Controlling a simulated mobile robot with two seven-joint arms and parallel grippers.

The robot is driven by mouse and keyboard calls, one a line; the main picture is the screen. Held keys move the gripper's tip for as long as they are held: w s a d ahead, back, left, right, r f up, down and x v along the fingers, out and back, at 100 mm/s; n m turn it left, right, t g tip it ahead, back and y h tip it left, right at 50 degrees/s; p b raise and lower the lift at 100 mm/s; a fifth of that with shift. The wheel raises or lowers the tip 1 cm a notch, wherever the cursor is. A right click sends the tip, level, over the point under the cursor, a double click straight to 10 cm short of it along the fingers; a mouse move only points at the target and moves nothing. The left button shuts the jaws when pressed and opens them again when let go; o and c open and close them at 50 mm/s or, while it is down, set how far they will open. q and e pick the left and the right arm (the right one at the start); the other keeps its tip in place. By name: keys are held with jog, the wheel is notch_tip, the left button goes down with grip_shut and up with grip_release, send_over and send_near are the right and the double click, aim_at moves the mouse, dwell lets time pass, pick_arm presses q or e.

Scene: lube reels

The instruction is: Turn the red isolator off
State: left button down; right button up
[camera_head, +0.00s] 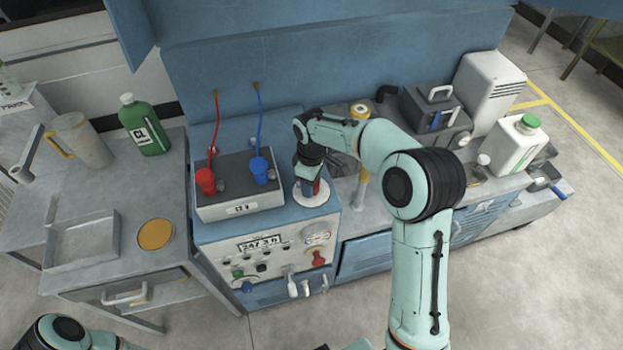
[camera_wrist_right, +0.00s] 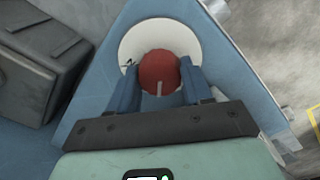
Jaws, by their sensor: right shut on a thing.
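The red isolator is a round red knob (camera_wrist_right: 159,73) on a white disc (camera_wrist_right: 136,35) in the right wrist view. A short pale mark on the knob points toward the bottom of that view. My right gripper (camera_wrist_right: 180,84) is shut on the knob, with one blue finger on each side. In the head view the gripper (camera_head: 311,185) points down at the white disc (camera_head: 298,203) on top of the blue cabinet, and only a little red of the knob shows. My left gripper is out of view; only part of my left arm shows at the bottom left.
Left of the isolator stands a 12 V battery (camera_head: 240,208) with red and blue clamps (camera_head: 205,180) and cables. The front panel (camera_head: 262,244) carries a display, a gauge, knobs and taps. A grey box (camera_head: 432,112) and a white jug (camera_head: 515,147) stand to the right.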

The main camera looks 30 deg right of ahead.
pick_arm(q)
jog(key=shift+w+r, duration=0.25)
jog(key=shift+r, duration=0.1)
pick_arm(e)
jog(key=shift+n, duration=0.8)
jog(key=o, duration=1)
jog(key=shift+o, duration=0.2)
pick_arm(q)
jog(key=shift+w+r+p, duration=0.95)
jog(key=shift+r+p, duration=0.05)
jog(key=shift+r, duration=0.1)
pick_arm(e)
notch_tip(320, 180, up, 13)
jog(key=shift+r, duration=0.2)
